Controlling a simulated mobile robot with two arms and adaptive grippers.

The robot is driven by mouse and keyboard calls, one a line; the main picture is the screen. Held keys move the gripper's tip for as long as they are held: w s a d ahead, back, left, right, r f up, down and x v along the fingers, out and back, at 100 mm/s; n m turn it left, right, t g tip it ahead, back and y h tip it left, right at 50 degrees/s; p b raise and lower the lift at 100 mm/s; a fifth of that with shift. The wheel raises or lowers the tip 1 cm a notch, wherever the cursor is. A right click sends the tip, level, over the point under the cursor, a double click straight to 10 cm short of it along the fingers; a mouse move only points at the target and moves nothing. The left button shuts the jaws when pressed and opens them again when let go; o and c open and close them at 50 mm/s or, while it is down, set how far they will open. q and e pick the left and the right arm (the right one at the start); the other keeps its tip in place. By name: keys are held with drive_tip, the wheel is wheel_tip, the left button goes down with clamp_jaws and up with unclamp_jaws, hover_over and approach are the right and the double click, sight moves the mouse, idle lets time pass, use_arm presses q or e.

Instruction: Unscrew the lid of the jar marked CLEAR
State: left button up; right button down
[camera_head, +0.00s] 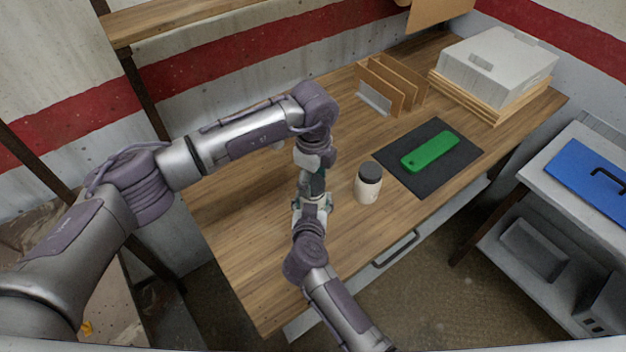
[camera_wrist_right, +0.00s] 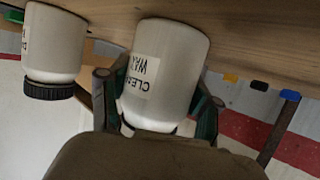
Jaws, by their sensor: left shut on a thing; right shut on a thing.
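The jar marked CLEAR (camera_wrist_right: 168,65) is white with a black-lettered label. In the right wrist view it appears upside down, between the green-sided fingers of my right gripper (camera_wrist_right: 160,100), which is shut on its body. Its lid end is mostly hidden behind the gripper's dark body. In the head view the jar is hidden where my two grippers meet. My left gripper (camera_head: 314,183) points down there, just above my right gripper (camera_head: 312,203), and is shut at the jar's lid; the contact itself is hidden.
A second white jar with a dark lid (camera_head: 369,186) stands to the right; it also shows in the right wrist view (camera_wrist_right: 55,45). A dark mat (camera_head: 455,150) holds a green case (camera_head: 430,152). Wooden dividers (camera_head: 385,85) and a grey box (camera_head: 497,62) stand behind. The front left tabletop is clear.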

sight(313, 183)
use_arm(q)
drive_tip(key=shift+r, duration=0.75)
use_arm(e)
drive_tip(key=shift+f, duration=0.15)
use_arm(q)
drive_tip(key=shift+r, duration=2)
use_arm(e)
drive_tip(key=c, duration=0.5)
unclamp_jaws()
drive_tip(key=o, duration=0.3)
drive_tip(key=shift+o, duration=0.2)
